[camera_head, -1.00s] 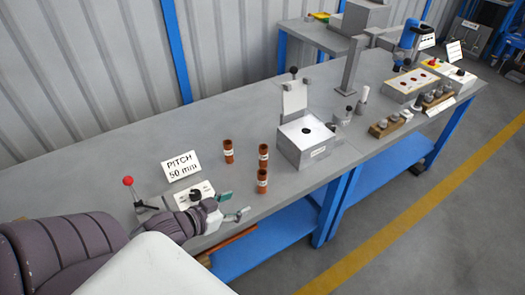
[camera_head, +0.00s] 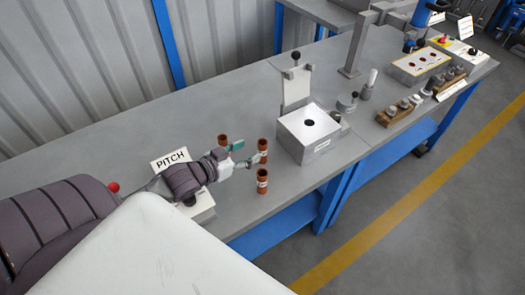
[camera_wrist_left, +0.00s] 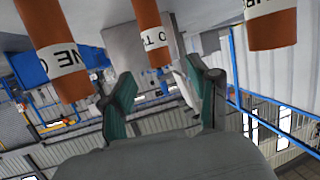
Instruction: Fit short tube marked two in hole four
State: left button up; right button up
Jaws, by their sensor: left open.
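Three short orange-brown tubes with white labels stand upright on the bench: one in front (camera_head: 262,184), one at the back right (camera_head: 263,146), one at the back left (camera_head: 223,141). The left wrist view looks upside down. There the left tube (camera_wrist_left: 55,45) reads "ONE"; the middle, farther tube (camera_wrist_left: 153,38) reads partly "T..O", apparently two; the right tube's label (camera_wrist_left: 268,10) is cut off. My left gripper (camera_head: 246,155) is open and empty, its fingers toward the back-right tube, no contact clear. I cannot tell which hole is hole four. My right gripper is out of view.
A grey block (camera_head: 308,140) with one dark hole and an upright plate stands right of the tubes. Farther right are wooden racks (camera_head: 397,112) with grey parts and a panel with red-ringed holes (camera_head: 419,66). A "PITCH" sign (camera_head: 170,159) is behind my arm.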

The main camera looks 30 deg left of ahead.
aim_at(259, 146)
pick_arm(q)
jog(key=shift+w+f, duration=0.15)
jog(key=shift+w, duration=0.45)
jog(key=shift+w+d, duration=0.1)
jog(key=shift+w, duration=0.1)
jog(key=shift+w+f, duration=0.1)
jog(key=shift+w, duration=0.05)
jog(key=shift+w+d, duration=0.15)
jog(key=shift+w, duration=0.15)
jog(key=x, duration=0.4)
jog(key=shift+f, duration=0.2)
jog(key=shift+w, duration=0.15)
jog(key=shift+c, duration=1.2)
grip_shut()
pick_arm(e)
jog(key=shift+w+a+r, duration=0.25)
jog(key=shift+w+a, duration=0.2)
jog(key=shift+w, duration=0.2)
